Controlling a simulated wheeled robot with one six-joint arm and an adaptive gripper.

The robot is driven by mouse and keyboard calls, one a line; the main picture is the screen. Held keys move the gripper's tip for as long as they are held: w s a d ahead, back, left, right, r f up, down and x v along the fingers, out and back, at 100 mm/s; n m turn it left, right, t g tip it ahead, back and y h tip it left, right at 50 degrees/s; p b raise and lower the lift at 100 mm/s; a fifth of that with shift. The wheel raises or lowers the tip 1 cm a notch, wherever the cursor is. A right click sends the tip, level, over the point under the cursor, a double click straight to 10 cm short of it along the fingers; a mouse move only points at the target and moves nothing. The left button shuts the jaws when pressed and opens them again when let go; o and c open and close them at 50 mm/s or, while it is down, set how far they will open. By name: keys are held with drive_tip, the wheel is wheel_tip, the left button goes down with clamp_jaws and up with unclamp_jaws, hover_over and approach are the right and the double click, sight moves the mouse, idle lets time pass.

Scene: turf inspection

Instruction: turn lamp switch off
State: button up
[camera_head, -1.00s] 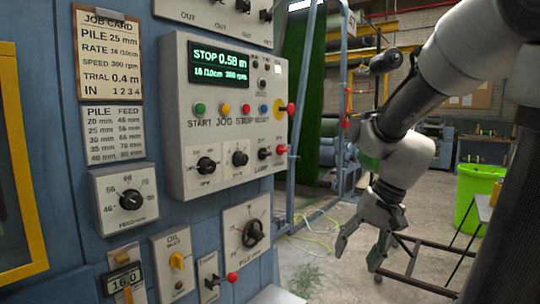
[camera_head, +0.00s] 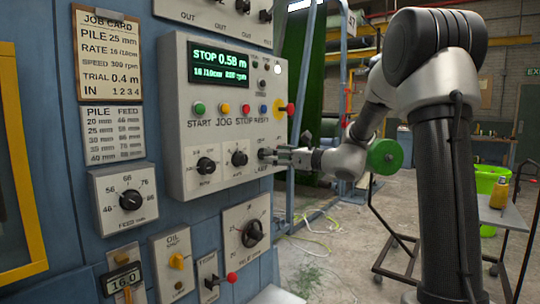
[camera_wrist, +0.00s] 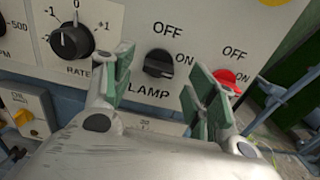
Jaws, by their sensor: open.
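The lamp switch (camera_wrist: 158,64) is a black rotary knob above the LAMP label, with OFF above it and ON at its right. In the wrist view its grip lies nearly level, towards the ON side. My gripper (camera_wrist: 160,82) is open, with one green-padded finger left of the knob and the other right of it. No clear contact shows. In the head view my gripper (camera_head: 276,156) is at the lower right of the control box and partly hides the lamp switch.
A red switch (camera_wrist: 228,80) with its own OFF and ON sits close beside my right finger. The rate knob (camera_wrist: 70,42) is left of my left finger. The yellow-backed red knob (camera_head: 281,109) sticks out above my gripper.

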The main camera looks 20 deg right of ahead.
drive_tip(key=shift+x, duration=1.55)
drive_tip(key=c, duration=1)
drive_tip(key=shift+n, duration=0.3)
drive_tip(key=shift+s+a+f+n, duration=0.1)
drive_tip(key=shift+n, duration=2.75)
drive_tip(key=shift+a+f+n, duration=0.1)
drive_tip(key=shift+f+n, duration=0.05)
drive_tip(key=shift+n, duration=2.75)
drive_tip(key=shift+s+a+f+n, duration=0.1)
drive_tip(key=shift+n, duration=2.75)
